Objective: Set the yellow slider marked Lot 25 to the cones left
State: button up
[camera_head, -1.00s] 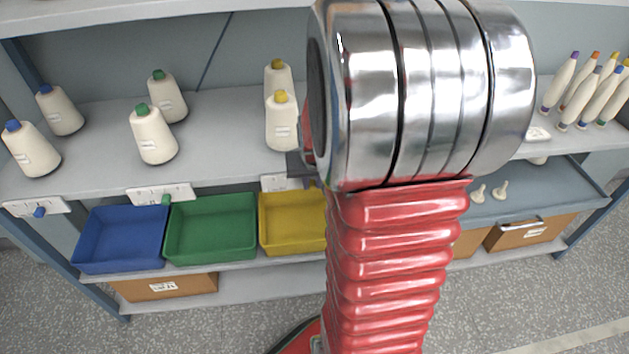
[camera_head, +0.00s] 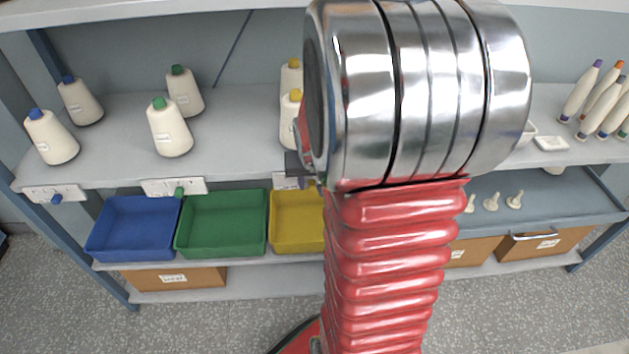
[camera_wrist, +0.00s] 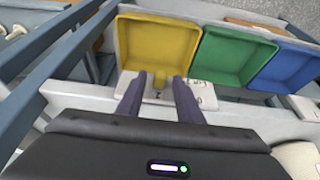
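The yellow slider (camera_wrist: 158,84) shows in the wrist view as a small knob at its white scale plate (camera_wrist: 207,97) on the shelf's front edge, below the yellow bin. My gripper (camera_wrist: 158,80) is open, with its two dark fingers apart on either side of the knob. I cannot tell whether a finger touches it. The plate's marks are partly covered by the fingers and too small to read. In the head view, the plate (camera_head: 287,182) shows partly behind my arm. Two yellow-capped cones (camera_head: 289,122) stand on the shelf above it, partly hidden by my arm.
Blue (camera_head: 132,228), green (camera_head: 221,222) and yellow (camera_head: 296,220) bins sit below the shelf. Green-capped (camera_head: 170,130) and blue-capped (camera_head: 50,138) cones stand left, above other slider plates (camera_head: 174,187). Pointed bobbins (camera_head: 580,92) stand at right.

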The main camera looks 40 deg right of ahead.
dwell(0.3)
jog(key=shift+v, duration=0.85)
jog(key=v, duration=1.2)
jog(key=s+a+r+n+y, duration=0.1)
jog(key=s+a+n, duration=0.1)
jog(key=a, duration=0.6)
jog(key=s+a+r+n+t+y, duration=0.1)
jog(key=s+a+n, duration=0.1)
jog(key=a, duration=0.6)
jog(key=s+a+r+n+t, duration=0.1)
jog(key=s+a+r+n, duration=0.1)
jog(key=a, duration=0.6)
jog(key=shift+s+a+r+n+y, duration=0.1)
jog(key=shift+s+n+y, duration=0.3)
jog(key=shift+n, duration=0.5)
